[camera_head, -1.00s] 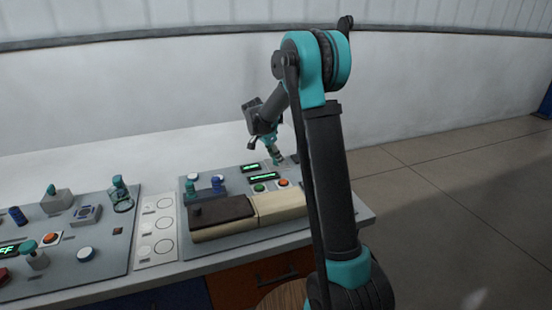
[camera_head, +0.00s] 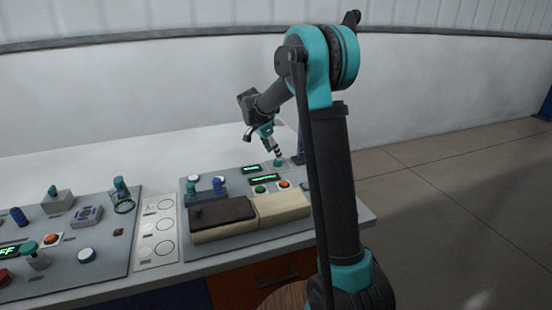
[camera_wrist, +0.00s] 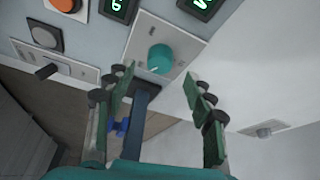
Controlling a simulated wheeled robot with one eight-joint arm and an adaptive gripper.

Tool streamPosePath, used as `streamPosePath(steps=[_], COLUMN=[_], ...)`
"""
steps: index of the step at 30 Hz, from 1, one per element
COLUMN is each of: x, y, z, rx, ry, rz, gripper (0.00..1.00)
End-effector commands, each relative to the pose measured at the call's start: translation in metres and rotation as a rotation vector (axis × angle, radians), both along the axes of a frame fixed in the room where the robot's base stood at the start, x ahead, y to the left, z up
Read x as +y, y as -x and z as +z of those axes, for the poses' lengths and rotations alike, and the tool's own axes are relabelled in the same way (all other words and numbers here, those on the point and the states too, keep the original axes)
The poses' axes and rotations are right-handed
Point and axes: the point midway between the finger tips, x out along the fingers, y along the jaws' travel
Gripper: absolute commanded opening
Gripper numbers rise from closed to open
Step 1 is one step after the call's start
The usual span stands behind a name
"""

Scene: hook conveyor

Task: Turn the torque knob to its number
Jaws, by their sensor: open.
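A round teal knob (camera_wrist: 160,58) sits on a pale square plate (camera_wrist: 183,45) on the grey panel in the wrist view. In the head view the teal knob (camera_head: 279,162) shows at the panel's back right, just below my gripper (camera_head: 274,148). In the wrist view my gripper (camera_wrist: 160,88) is open, its green-padded fingers apart with the knob beyond and between them. I see no contact with the knob. Two displays with green characters (camera_wrist: 119,5) stand near the knob, cut off by the picture edge; their numbers are hard to read.
An orange button (camera_wrist: 66,4), a grey button (camera_wrist: 45,38) and a dark lever (camera_wrist: 47,71) are beside the knob in the wrist view. A dark brown and cream block (camera_head: 222,217) lies at the panel front. A second panel (camera_head: 110,246) with several controls is at the left.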

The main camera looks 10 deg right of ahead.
Motion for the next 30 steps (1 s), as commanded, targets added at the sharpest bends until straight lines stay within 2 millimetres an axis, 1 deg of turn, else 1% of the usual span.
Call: streamPosePath(steps=[1,6,12,17,30], x=[0.004,0.015,0.023,0.025,0.025], y=[0.002,0.008,0.011,0.012,0.012], z=[0.011,0.04,0.062,0.067,0.067], rx=[0.0,0.0,0.0,0.0,0.0], ry=[0.0,0.0,0.0,0.0,0.0], rz=[0.001,0.001,-0.001,-0.001,-0.001], gripper=[0.54,0.54,0.54,0.54,0.54])
